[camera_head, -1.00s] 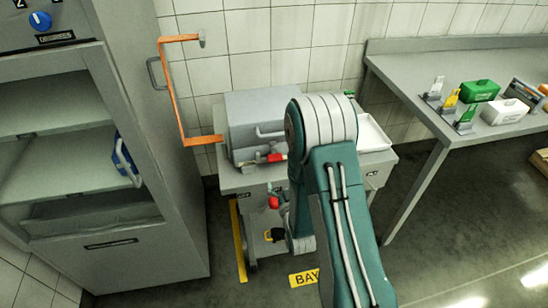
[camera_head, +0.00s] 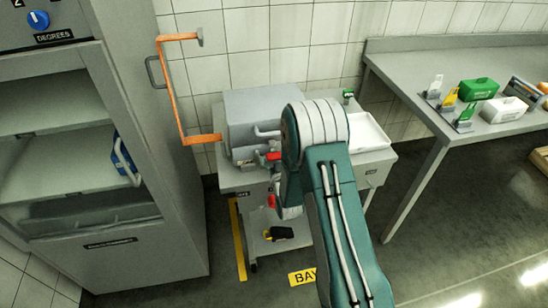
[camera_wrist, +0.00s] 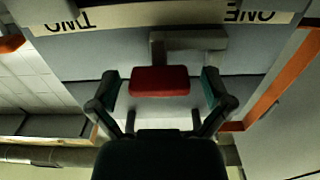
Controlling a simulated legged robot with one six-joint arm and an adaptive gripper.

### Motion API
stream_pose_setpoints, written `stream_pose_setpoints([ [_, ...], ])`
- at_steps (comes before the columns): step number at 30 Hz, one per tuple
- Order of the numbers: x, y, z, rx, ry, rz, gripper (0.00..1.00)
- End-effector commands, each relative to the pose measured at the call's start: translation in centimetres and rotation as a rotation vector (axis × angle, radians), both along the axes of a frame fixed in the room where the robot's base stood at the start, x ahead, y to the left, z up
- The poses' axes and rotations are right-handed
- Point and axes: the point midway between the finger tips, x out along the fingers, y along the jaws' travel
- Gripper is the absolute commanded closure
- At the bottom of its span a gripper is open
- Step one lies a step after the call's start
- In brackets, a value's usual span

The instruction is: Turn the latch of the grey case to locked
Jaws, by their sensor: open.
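The grey case (camera_head: 262,108) sits on a grey trolley (camera_head: 235,180), partly hidden behind my arm. Its red latch handle (camera_head: 272,156) is on the front side, beside my arm. In the wrist view the red latch handle (camera_wrist: 160,81) lies between the fingers of my gripper (camera_wrist: 161,84), which is open with a gap on both sides. A grey bar (camera_wrist: 190,40) runs beside the red handle. Upside-down words ONE and TWO show on a pale strip (camera_wrist: 160,17). My gripper is mostly hidden behind my arm in the head view.
An orange bracket (camera_head: 171,90) stands left of the case, near a tall grey cabinet (camera_head: 180,210). A white tray (camera_head: 370,132) is on the trolley's right. A bench (camera_head: 410,75) with several items is at right. A black-and-yellow object (camera_head: 278,234) lies on the lower shelf.

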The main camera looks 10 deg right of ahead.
Motion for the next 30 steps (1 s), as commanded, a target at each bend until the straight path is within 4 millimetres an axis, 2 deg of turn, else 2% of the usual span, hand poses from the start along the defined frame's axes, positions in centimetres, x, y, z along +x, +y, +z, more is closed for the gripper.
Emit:
stream_pose_setpoints([
  [5,0.0,0.0,-0.02,0.0,0.001,0.0,0.0],
  [6,0.0,0.0,-0.02,0.0,0.001,0.0,0.09],
  [8,-0.01,0.0,-0.01,0.0,0.001,0.0,0.36],
  [9,-0.01,0.0,-0.01,0.0,0.001,0.0,0.53],
  [11,-0.01,0.0,-0.01,0.0,0.001,0.0,0.77],
  [22,0.04,0.03,0.01,0.024,0.0,0.001,0.77],
  [30,0.06,0.04,0.03,0.165,-0.001,0.001,0.77],
])
